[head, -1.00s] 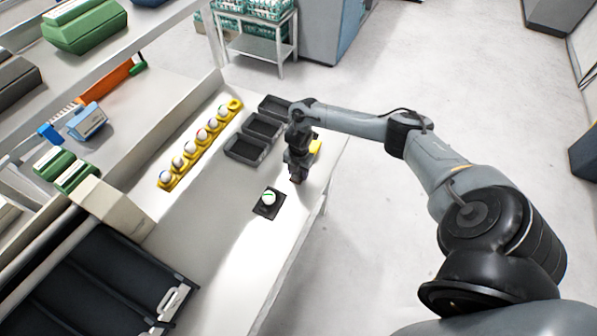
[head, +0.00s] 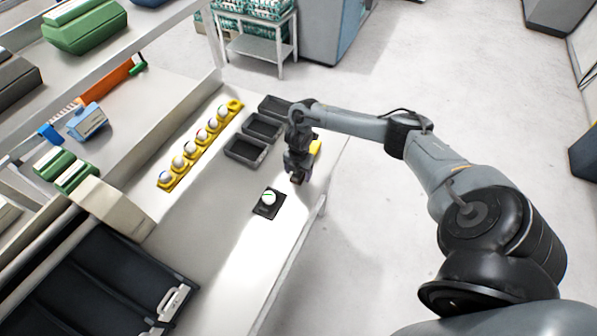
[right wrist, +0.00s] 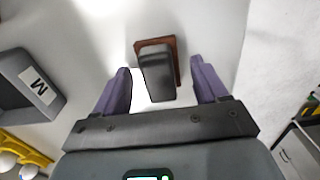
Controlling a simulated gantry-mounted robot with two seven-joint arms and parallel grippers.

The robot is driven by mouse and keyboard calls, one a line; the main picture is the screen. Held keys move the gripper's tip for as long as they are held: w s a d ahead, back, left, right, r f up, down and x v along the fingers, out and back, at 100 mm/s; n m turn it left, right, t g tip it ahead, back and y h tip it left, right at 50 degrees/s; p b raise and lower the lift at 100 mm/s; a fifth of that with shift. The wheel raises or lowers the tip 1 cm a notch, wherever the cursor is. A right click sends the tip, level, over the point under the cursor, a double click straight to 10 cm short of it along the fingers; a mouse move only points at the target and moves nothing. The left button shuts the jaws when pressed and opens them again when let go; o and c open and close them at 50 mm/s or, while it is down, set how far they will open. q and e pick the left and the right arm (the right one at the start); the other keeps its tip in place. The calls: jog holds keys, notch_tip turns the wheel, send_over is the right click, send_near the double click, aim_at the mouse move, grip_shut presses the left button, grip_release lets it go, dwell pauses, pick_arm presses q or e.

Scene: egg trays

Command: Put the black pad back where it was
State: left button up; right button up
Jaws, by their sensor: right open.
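A small black block-like pad (right wrist: 157,75) shows in the right wrist view, on or over a reddish-brown base (right wrist: 172,45) on the pale table. Whether it touches the base is not clear. My right gripper (right wrist: 161,78) is open, with its two purple fingers on either side of the black pad and apart from it. In the head view my right gripper (head: 298,178) points down near the table's right edge and hides most of this spot. A flat black square (head: 262,211) lies left of it with a white, green-marked egg (head: 268,198) on it. My left gripper is out of view.
Several dark trays (head: 244,150) stand behind the gripper; one marked M (right wrist: 38,85) shows in the right wrist view. A yellow holder (head: 236,104) with several eggs lies to the left. A yellow thing (head: 317,147) is partly behind my gripper. The front table is clear.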

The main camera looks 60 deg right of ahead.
notch_tip(320, 180, up, 12)
jog(key=p, duration=0.2)
jog(key=shift+p, duration=0.4)
